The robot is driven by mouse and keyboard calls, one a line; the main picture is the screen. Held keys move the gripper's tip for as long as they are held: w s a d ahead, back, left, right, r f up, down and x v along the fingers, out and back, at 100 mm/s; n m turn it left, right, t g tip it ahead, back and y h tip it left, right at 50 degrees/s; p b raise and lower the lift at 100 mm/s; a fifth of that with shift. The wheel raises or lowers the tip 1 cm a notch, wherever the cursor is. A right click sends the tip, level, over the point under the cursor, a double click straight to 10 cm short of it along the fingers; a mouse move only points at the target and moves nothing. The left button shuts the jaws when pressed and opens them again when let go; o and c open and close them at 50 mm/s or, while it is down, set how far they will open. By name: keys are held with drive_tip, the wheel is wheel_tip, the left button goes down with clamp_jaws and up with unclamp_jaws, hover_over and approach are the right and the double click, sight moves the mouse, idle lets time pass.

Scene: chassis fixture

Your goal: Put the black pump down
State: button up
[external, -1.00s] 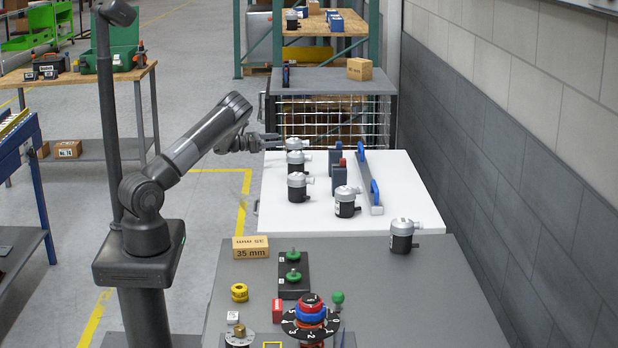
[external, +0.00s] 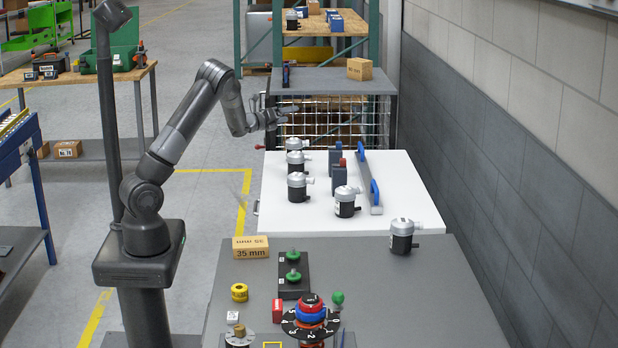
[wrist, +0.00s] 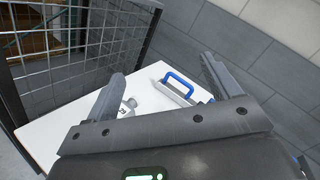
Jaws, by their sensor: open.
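Several pumps with silver-grey caps and dark bodies stand upright; I cannot tell which one the task names. The farthest pump (external: 294,144) stands near the far left edge of the white table top (external: 270,212). My gripper (external: 279,115) is open and empty, above and slightly left of the farthest pump. In the wrist view my gripper's fingers (wrist: 162,68) are wide apart, with a pump (wrist: 129,106) showing beyond them on the white top.
A wire-mesh cage (external: 335,118) stands behind the table. Another pump (external: 402,238) stands on the nearer grey bench (external: 400,300).

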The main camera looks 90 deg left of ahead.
drive_tip(key=w+d+r+n+g, duration=0.2)
drive_tip(key=d+r+n, duration=0.2)
drive_tip(key=d+n, duration=0.25)
drive_tip(key=w+d+r+n+g, duration=0.1)
drive_tip(key=w+d+r+n, duration=0.15)
drive_tip(key=d+n, duration=0.4)
drive_tip(key=s+d+r+n+g+h, duration=0.1)
drive_tip(key=s+d+n+h, duration=0.1)
drive_tip(key=d, duration=0.7)
drive_tip(key=s+d+r+n+g+h, duration=0.1)
drive_tip(key=d+r+n, duration=0.1)
drive_tip(key=d, duration=0.7)
drive_tip(key=s+d+f+n+g+h, duration=0.2)
drive_tip(key=s+d+h, duration=0.1)
drive_tip(key=s+d, duration=0.8)
drive_tip(key=s+d+f+n+g+h, duration=0.2)
drive_tip(key=s+d, duration=0.8)
drive_tip(key=d, duration=0.6)
drive_tip(key=shift+s+d+f+n+g+h, duration=0.15)
drive_tip(key=shift+s+d+n+g+h, duration=0.25)
drive_tip(key=shift+n+g+h, duration=0.25)
